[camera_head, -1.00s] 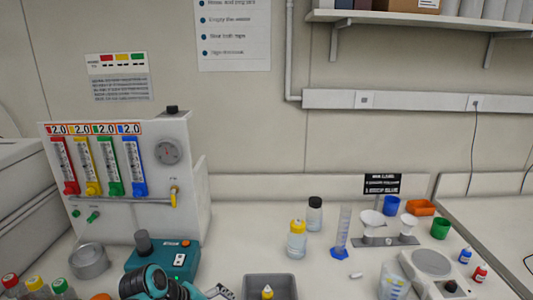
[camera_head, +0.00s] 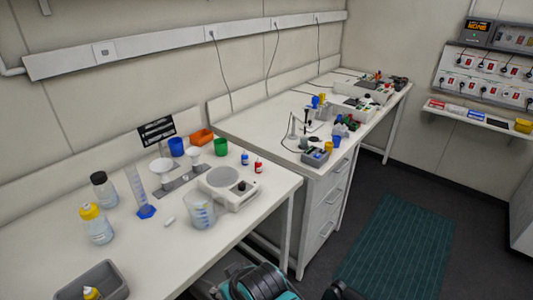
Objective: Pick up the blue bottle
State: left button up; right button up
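The small blue bottle (camera_head: 245,158) stands upright on the near bench, behind the grey-white scale. A similar small red bottle (camera_head: 258,167) stands just to its right and nearer to me. Nothing is touching the blue bottle. Neither of my grippers shows in this view. Only a teal and black part of my own body shows at the bottom edge, below the bench front.
The scale (camera_head: 232,188) and a clear beaker (camera_head: 201,211) stand in front of the bottle. A green cup (camera_head: 221,147) and an orange tray (camera_head: 202,137) are to its left. The bench is bare to the right of the red bottle. A second bench (camera_head: 262,122) begins behind.

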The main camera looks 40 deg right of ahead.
aim_at(244, 155)
jog(key=z, duration=1.1)
jog(key=i+l+u, duration=0.1)
jog(key=l, duration=0.3)
jog(key=i+l, duration=0.2)
jog(key=l, duration=0.15)
jog(key=i+l+u, duration=0.15)
jog(key=l, duration=0.25)
jog(key=i+l, duration=0.2)
jog(key=i, duration=0.15)
jog(key=i+l+u, duration=0.15)
jog(key=i, duration=0.2)
